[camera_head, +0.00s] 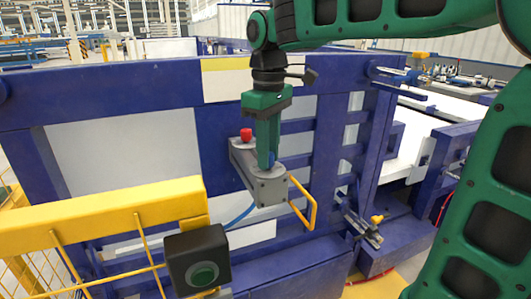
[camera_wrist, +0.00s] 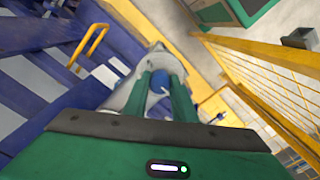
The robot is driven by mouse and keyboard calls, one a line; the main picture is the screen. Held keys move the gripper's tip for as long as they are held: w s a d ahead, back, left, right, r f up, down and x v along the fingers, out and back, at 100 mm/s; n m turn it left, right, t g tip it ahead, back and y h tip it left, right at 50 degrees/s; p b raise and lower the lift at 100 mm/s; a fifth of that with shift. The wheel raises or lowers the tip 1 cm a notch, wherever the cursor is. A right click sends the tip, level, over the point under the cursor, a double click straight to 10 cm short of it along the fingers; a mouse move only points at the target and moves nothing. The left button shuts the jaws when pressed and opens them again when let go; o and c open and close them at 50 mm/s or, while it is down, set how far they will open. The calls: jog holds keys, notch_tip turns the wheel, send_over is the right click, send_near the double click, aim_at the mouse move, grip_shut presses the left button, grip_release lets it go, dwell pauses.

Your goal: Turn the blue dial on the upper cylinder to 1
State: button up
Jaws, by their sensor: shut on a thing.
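The blue dial (camera_head: 271,159) sits on top of the near end of a grey cylinder unit (camera_head: 268,191) fixed to the blue frame. My gripper (camera_head: 268,160) points straight down over it, with its green fingers hiding most of the dial. In the wrist view the blue dial (camera_wrist: 159,83) shows between the two fingers of my gripper (camera_wrist: 160,80), which is shut on it. A pale round plate surrounds the dial. Its scale marks and the number 1 cannot be read in either view.
A red knob (camera_head: 246,135) stands on the same unit, just behind my gripper. A yellow handle (camera_head: 304,203) projects at its right. A yellow railing (camera_head: 110,216) and a dark box with a green button (camera_head: 199,262) are in front at the left.

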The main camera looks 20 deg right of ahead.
jog(key=shift+w+r+n, duration=0.15)
jog(key=shift+n, duration=0.65)
jog(key=o, duration=1)
jog(key=shift+d, duration=0.1)
jog(key=shift+o, duration=0.2)
notch_tip(320, 180, up, 11)
jog(key=shift+f, duration=0.2)
